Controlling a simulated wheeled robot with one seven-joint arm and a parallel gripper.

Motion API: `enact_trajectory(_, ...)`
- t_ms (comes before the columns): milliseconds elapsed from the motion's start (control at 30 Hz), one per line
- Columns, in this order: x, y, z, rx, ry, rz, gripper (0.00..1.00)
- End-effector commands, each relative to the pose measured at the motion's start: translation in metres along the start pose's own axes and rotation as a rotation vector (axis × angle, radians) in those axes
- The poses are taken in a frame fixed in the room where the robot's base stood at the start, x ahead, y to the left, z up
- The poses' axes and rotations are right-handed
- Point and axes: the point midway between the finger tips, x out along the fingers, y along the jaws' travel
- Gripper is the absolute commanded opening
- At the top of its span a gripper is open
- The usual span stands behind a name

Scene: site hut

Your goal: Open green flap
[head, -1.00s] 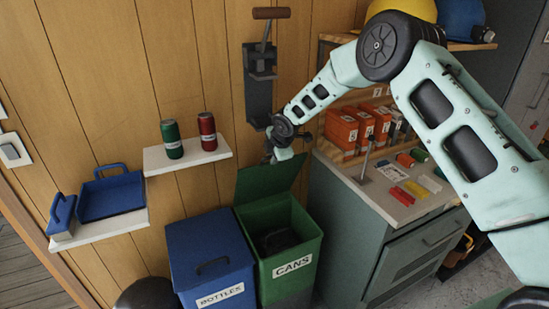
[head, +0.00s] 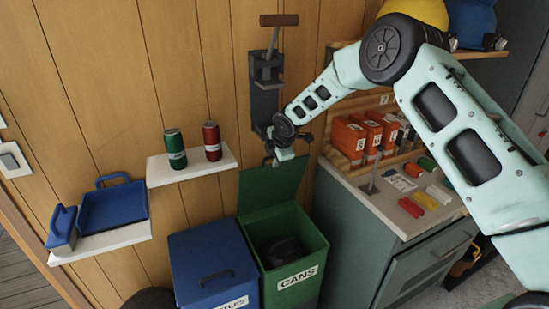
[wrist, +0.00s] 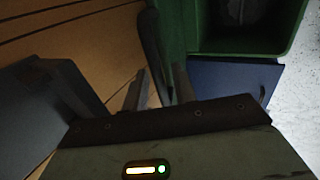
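The green flap (head: 272,183) is the lid of the green bin marked CANS (head: 297,262). It stands raised, tilted back toward the wooden wall, and the bin's mouth is uncovered. My gripper (head: 272,160) is at the flap's top edge in the head view, where its fingers are too small to read. A strip of wall shows beside the left finger, so the fingers do not look clamped. The bin's green rim (wrist: 292,28) is at upper right.
A blue bin (head: 208,258) with its lid closed stands left of the green one. A shelf (head: 200,172) holds a green and a red can. A grey cabinet (head: 355,230) stands at right. A lever device (head: 266,95) is on the wall above.

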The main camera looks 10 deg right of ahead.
Motion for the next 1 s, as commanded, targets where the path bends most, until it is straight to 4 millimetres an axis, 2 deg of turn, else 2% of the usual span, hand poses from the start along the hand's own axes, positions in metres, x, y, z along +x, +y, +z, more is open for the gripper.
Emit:
enact_trajectory(233, -0.002, 0.0, 0.0, -0.001, 0.0, 0.0, 0.27)
enact_trajectory(367, -0.014, 0.0, 0.0, -0.001, 0.0, 0.001, 0.27)
enact_trajectory(467, -0.031, 0.0, 0.0, -0.001, -0.001, 0.002, 0.27)
enact_trajectory(1000, -0.147, -0.001, 0.001, -0.001, -0.002, 0.002, 0.27)
